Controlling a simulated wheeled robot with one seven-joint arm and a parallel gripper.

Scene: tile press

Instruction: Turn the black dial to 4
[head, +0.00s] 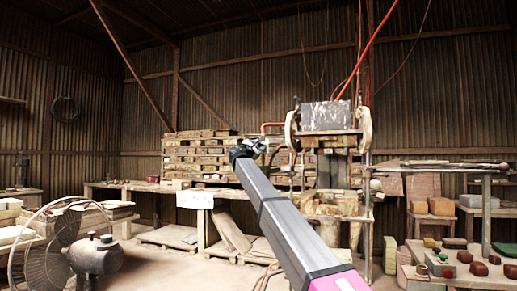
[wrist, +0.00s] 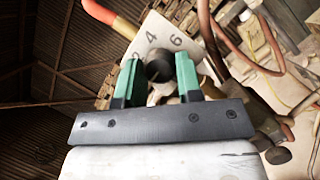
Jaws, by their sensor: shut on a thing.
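The black dial (wrist: 158,70) shows in the wrist view between the two green fingers of my gripper (wrist: 157,61), which is shut on it. Behind the dial is a pale plate (wrist: 164,29) with dark numerals; a 4 and a 6 are readable, and the picture is tilted. I cannot tell which number the dial points to. In the head view my gripper (head: 256,145) is small, at the far end of my arm near the press (head: 326,117). The dial cannot be made out there.
A red-ended lever (wrist: 104,13) and hoses (wrist: 238,52) are close to the plate. In the head view, stacked pallets (head: 200,153) stand behind a long bench. A fan (head: 62,245) is at lower left, and a table with a rod (head: 455,166) is on the right.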

